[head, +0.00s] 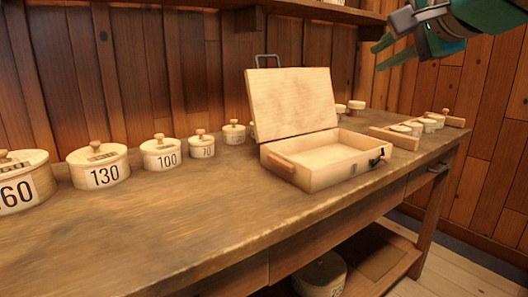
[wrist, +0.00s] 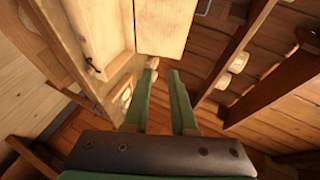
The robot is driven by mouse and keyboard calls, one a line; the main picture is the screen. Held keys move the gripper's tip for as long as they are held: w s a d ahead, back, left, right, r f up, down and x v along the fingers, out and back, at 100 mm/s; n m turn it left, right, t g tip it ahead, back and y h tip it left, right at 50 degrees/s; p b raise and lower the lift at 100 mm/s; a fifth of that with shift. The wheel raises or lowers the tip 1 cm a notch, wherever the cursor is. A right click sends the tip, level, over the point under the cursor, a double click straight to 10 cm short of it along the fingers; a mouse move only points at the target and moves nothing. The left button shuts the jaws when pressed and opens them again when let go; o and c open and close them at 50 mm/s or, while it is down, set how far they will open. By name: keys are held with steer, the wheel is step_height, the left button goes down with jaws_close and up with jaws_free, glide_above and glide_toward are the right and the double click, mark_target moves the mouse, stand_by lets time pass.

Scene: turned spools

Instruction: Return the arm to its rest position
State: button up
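My gripper (head: 386,52) is raised in the air at the upper right of the head view, above the far end of the workbench (head: 170,225). Its green fingers stand apart with nothing seen between them. The fingers also show in the wrist view (wrist: 162,69), with a narrow gap between their tips. No object is in my gripper. The arm behind it is mostly out of frame.
A wooden case (head: 325,177) stands on the bench with its lid (head: 290,102) up and its inside empty. Lidded round boxes, such as one marked 130 (head: 98,167), line the back. Several round pieces stand by a wooden rack (head: 394,138). The bench front is clear.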

steer(key=s+a+f+n+g, duration=0.2)
steer(key=f, duration=0.7)
steer(key=s+a+f+n+g, duration=0.1)
steer(key=a+f+n+g, duration=0.15)
steer(key=f, duration=0.65)
steer(key=s+a+f+n+g, duration=0.1)
steer(key=s+f+n+g, duration=0.15)
steer(key=f, duration=0.65)
steer(key=s+d+f+n+g+h, duration=0.1)
steer(key=s+f+n+g, duration=0.6)
steer(key=s+f, duration=1.4)
step_height(320, 180, down, 2)
steer(key=shift+s+f+g+h, duration=0.2)
steer(key=shift+g+h, duration=0.5)
